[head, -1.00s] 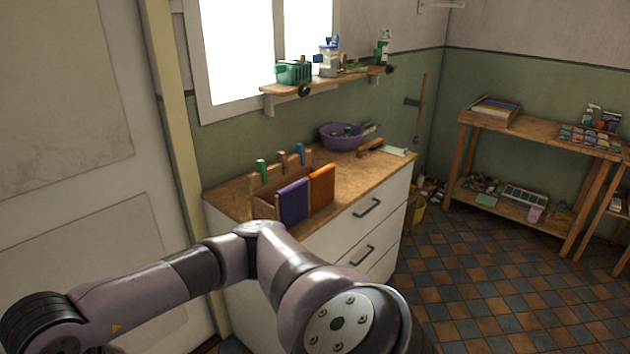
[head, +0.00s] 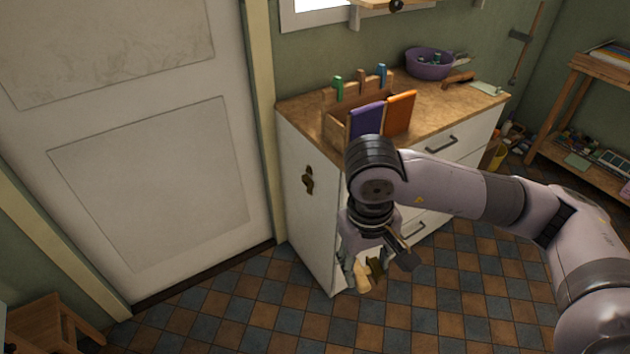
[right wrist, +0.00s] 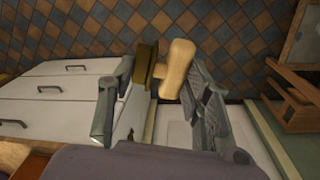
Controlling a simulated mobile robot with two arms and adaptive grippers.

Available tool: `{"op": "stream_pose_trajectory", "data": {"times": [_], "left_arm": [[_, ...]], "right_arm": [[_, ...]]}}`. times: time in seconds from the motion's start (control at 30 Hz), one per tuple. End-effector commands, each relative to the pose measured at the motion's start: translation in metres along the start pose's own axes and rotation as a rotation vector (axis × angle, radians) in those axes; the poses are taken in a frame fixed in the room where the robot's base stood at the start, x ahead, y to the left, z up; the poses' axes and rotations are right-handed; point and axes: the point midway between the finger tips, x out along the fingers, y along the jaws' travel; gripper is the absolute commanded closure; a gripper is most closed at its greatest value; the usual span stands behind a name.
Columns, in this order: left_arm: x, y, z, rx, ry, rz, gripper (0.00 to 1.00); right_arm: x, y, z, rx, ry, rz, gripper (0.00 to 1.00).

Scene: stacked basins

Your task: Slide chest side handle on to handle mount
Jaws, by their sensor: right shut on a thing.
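The chest (head: 308,225) is a white cabinet with a brown top, standing beside the door. On its left side panel is a small dark brass handle mount (head: 308,180). My right gripper (head: 376,268) hangs low in front of the chest, below and to the right of the mount. It is shut on the side handle, a pale wooden grip (head: 362,278) on a brass plate (head: 376,265). In the right wrist view the wooden grip (right wrist: 177,67) and brass plate (right wrist: 147,66) show between the fingers (right wrist: 160,85). The handle is apart from the mount. My left gripper is not in view.
The door (head: 150,160) and its frame are left of the chest. A wooden stool (head: 52,325) is at lower left. On the chest top stand a wooden rack (head: 335,125) with cloths and a purple basin (head: 428,64). Tiled floor left of the chest is clear.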

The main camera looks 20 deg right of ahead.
Motion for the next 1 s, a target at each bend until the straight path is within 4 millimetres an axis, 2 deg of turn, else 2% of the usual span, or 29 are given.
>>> {"op": "stream_pose_trajectory", "data": {"times": [0.87, 0.9, 1.0], "left_arm": [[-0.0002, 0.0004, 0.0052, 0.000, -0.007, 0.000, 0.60], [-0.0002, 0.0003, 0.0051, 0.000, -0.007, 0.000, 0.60], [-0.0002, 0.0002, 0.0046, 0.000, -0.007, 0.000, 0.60]], "right_arm": [[0.0000, 0.0000, 0.0000, 0.000, 0.000, 0.000, 0.83], [0.0000, 0.0000, 0.0000, 0.000, 0.000, 0.000, 0.57], [0.0000, 0.0000, -0.0001, 0.000, 0.000, 0.000, 0.63]]}}
